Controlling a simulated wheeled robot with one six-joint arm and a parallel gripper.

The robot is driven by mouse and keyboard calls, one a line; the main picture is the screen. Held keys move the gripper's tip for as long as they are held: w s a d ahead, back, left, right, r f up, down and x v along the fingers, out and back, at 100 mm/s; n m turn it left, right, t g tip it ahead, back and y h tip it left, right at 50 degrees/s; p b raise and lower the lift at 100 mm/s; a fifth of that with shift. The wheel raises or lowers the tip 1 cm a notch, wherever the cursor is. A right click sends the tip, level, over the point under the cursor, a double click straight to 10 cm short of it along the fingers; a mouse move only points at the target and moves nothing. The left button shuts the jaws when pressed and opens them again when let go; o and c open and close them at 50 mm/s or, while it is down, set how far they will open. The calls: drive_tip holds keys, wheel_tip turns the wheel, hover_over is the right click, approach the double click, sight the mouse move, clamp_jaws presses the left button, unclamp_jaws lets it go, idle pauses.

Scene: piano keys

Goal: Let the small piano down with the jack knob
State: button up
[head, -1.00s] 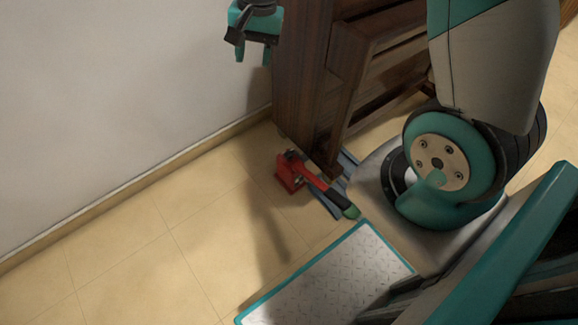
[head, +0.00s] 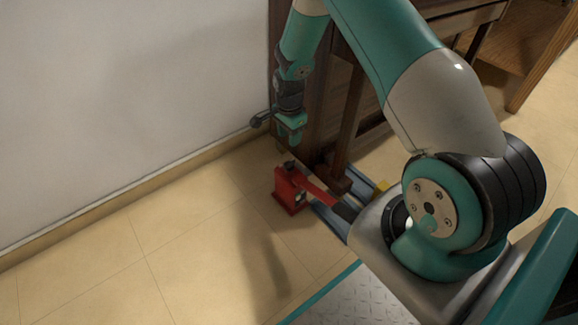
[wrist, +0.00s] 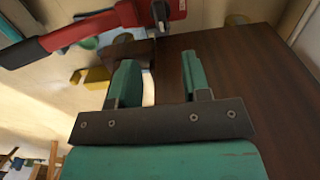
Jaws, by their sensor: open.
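The small piano (head: 322,85) is the dark brown wooden body in the head view; its dark side panel (wrist: 250,60) fills the right of the wrist view. The red jack (head: 288,190) is on the floor at its foot, its red lever with black grip (head: 345,211) slanting down to the right. The jack also shows at the wrist view's upper left (wrist: 125,15). I cannot clearly make out the knob. My gripper (head: 290,134) is above and behind the jack, close to the piano's side. Its fingers (wrist: 160,62) are apart with nothing held.
A white wall (head: 110,110) with a tan skirting runs along the left. Blue rails (head: 330,218) lie under the jack and piano. A yellow block (head: 382,185) is beside the piano's foot. The tiled floor left of the jack is clear.

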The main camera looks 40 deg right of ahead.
sight(289, 162)
wheel_tip(289, 162, down, 12)
drive_tip(key=b, duration=0.5)
drive_tip(key=shift+r, duration=0.15)
clamp_jaws()
